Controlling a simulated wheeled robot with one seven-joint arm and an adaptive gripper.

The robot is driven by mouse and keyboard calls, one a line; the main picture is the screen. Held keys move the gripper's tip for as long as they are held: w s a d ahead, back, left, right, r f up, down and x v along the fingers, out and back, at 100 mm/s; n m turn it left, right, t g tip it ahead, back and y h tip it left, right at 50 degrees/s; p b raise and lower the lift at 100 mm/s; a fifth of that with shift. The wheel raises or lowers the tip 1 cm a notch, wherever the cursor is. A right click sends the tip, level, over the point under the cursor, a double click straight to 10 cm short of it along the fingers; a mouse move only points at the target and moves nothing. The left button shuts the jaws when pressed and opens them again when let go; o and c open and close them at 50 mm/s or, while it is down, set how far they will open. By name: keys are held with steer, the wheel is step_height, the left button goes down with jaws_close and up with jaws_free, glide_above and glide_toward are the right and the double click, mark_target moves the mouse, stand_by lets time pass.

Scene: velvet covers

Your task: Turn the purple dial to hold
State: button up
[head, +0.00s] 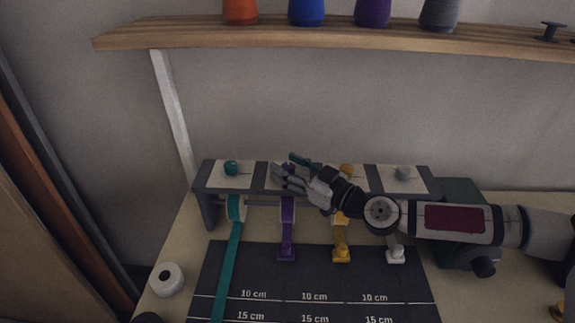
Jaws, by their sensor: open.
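The purple dial (288,166) sits on the top panel of the dispenser rack, second from the left. Only a small patch of it shows between my gripper's fingers, so its pointing direction and any hold mark are hidden. My gripper (283,171) reaches in from the right, with its open fingers over and around the purple dial. I cannot tell whether they touch it. A purple ribbon (287,222) hangs from the rack below that dial and ends in a purple clip (286,255).
A dark measuring mat (265,275) lies in front. A wooden shelf (180,34) with several thread spools is above. A white roll (167,279) lies front left.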

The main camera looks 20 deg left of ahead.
steer(key=shift+w+a, duration=0.1)
steer(key=shift+a, duration=0.15)
jaws_close()
